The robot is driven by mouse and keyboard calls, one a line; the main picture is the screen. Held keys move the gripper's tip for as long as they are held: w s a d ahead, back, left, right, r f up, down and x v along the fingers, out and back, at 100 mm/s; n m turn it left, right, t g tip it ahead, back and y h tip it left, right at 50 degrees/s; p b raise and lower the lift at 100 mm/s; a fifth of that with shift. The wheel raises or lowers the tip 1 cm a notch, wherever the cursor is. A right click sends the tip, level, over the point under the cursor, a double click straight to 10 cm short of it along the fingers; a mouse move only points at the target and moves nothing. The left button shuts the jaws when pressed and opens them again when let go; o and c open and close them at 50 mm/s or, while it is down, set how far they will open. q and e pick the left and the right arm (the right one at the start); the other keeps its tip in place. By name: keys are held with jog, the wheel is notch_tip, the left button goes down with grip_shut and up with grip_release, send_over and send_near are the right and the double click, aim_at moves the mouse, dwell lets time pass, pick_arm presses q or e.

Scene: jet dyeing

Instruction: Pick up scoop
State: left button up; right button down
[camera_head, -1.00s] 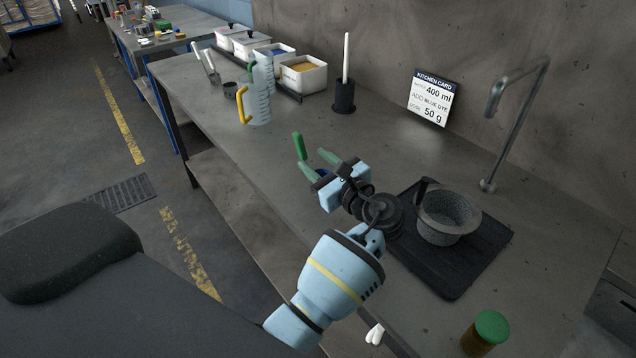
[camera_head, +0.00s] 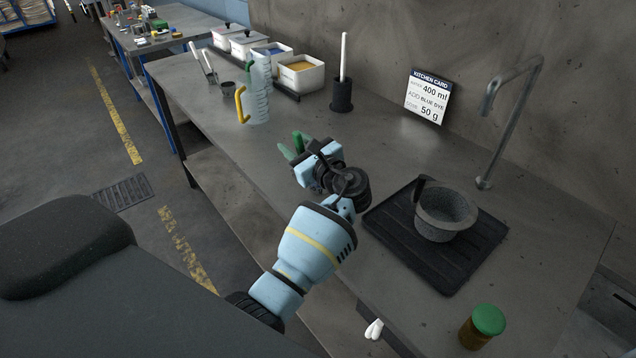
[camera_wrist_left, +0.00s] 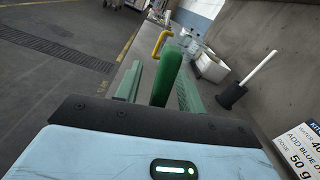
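A bright green upright handle, which I take to be the scoop's (camera_wrist_left: 168,75), stands between my left gripper's fingers in the left wrist view. In the head view its green (camera_head: 298,142) shows among the fingertips, and its lower part is hidden. My left gripper (camera_head: 296,147) is over the middle of the bench near its front edge. Its pale green fingers (camera_wrist_left: 158,88) are apart, one on each side of the handle, with a narrow gap on the left. Contact on the right cannot be told.
A grey stone bowl (camera_head: 445,211) sits on a black mat (camera_head: 425,262) to the right. A green-lidded jar (camera_head: 486,322) is at front right. A clear jug with yellow handle (camera_head: 258,92), white bins (camera_head: 300,75) and a black holder (camera_head: 342,95) stand farther back. A tap (camera_head: 510,110) rises behind.

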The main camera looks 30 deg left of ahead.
pick_arm(q)
grip_shut()
dwell(0.5)
